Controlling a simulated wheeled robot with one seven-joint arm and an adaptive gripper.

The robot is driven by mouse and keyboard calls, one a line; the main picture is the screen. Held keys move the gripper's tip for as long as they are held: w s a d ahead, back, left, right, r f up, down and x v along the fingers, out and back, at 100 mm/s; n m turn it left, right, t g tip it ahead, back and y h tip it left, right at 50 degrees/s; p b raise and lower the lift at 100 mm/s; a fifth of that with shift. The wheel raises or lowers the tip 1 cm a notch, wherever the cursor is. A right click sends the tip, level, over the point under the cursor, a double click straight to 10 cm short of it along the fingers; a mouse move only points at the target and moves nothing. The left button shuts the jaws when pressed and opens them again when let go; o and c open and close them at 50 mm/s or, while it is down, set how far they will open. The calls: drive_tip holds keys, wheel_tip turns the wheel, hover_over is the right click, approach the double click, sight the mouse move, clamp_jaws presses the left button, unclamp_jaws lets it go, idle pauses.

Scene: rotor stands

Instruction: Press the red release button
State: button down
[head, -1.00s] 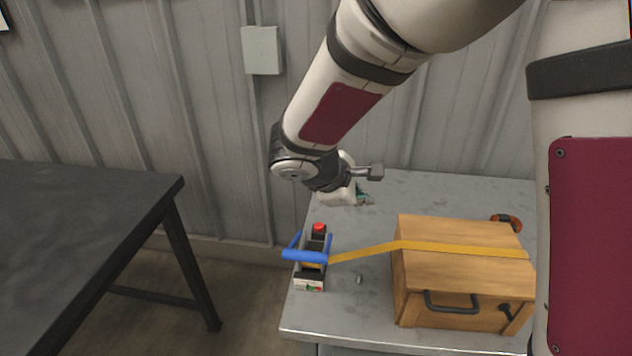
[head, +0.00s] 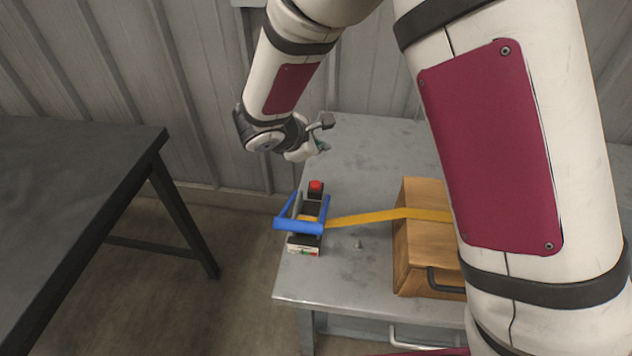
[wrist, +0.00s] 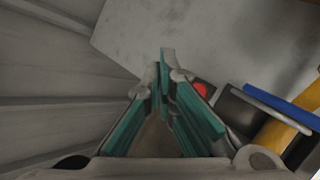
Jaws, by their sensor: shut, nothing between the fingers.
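The red button (head: 316,186) sits on a dark block at the back end of the strap ratchet (head: 306,222) on the grey bench. The ratchet has a blue handle (head: 299,227) standing across it. In the wrist view the red button (wrist: 200,89) shows just right of the fingertips, partly hidden by a finger. My gripper (wrist: 166,72) is shut and empty, with teal finger pads. In the head view my gripper (head: 322,146) is above and behind the button, apart from it, partly hidden by the wrist.
A yellow strap (head: 375,217) runs from the ratchet over a wooden box (head: 423,247) on the right of the grey bench (head: 365,155). A dark table (head: 75,185) stands at left. The corrugated wall is close behind.

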drive_tip(key=b, duration=0.4)
hover_over(318, 185)
wheel_tip(318, 185, down, 7)
drive_tip(key=shift+w+r, duration=0.1)
drive_tip(key=shift+f+b, duration=1)
drive_tip(key=shift+b, duration=0.2)
drive_tip(key=shift+f+b, duration=0.75)
drive_tip(key=shift+b, duration=0.3)
idle(0.9)
drive_tip(key=shift+r, duration=0.1)
drive_tip(key=shift+r+p, duration=0.4)
drive_tip(key=shift+r, duration=0.3)
drive_tip(key=shift+r+p, duration=1.6)
drive_tip(key=shift+r, duration=0.9)
